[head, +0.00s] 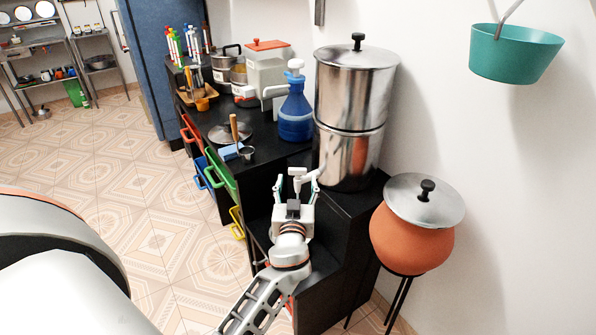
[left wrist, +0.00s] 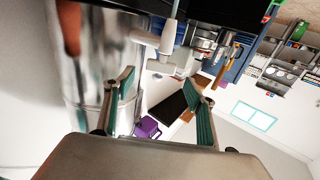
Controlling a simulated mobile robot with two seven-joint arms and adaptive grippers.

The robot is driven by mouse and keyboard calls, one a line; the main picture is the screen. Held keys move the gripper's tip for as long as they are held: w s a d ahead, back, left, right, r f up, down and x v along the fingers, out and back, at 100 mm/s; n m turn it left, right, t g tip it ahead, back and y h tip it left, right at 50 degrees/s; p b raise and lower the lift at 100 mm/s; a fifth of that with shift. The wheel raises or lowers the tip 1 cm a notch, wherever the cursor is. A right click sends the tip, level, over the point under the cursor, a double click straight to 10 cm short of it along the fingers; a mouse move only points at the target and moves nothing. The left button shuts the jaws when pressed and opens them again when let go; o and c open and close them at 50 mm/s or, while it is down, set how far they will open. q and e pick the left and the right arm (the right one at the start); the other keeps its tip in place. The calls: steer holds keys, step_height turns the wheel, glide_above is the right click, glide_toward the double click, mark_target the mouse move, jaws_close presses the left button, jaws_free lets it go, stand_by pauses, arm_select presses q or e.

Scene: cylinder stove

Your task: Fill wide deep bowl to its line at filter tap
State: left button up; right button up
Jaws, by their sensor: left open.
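The tall steel water filter (head: 350,95) stands on the black counter against the wall. It fills the left of the left wrist view (left wrist: 95,65), blurred. A white tap (head: 299,174) shows at the filter's lower left. It also shows in the left wrist view (left wrist: 152,40), just ahead of my fingers. My left gripper (head: 297,186) is open in front of the tap, with nothing between its teal-lined fingers (left wrist: 160,100). Whether it touches the tap I cannot tell. I cannot make out a wide deep bowl for certain. My right gripper is not in view.
A low black step (head: 322,258) lies below the tap. A clay pot (head: 410,245) with a steel lid stands on the right. A teal container (head: 515,55) hangs upper right. A blue jug (head: 296,112) and a lidded pan (head: 232,134) occupy the counter. Coloured drawer handles (head: 212,170) stick out leftward.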

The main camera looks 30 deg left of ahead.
mark_target(297, 171)
arm_select(q)
steer(key=x, duration=0.6)
steer(key=shift+w+a, duration=0.15)
steer(key=shift+w, duration=0.05)
steer(key=c, duration=1.2)
